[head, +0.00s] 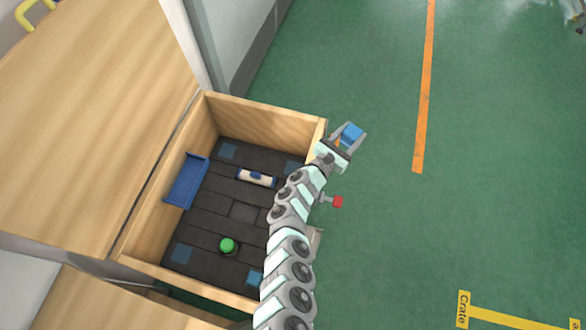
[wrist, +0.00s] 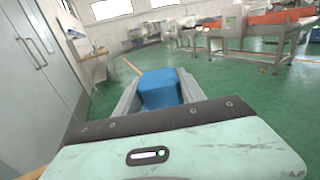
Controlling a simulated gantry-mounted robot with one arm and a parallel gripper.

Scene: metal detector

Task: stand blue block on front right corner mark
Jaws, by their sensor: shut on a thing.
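My gripper (head: 351,135) is shut on the blue block (head: 352,132). It holds the block up in the air just outside the far right corner of the open wooden box (head: 262,110). The block also shows between the fingers in the wrist view (wrist: 160,88). Blue square marks lie near the corners of the box's dark floor: far left (head: 227,151), far right (head: 291,167), near left (head: 182,253) and near right (head: 255,278). My arm crosses over the box's right side and hides part of it.
In the box are a blue tray-like piece (head: 187,181) at the left wall, a white and blue item (head: 256,177) and a green button-like knob (head: 228,245). A red knob (head: 337,201) sticks out on the right side.

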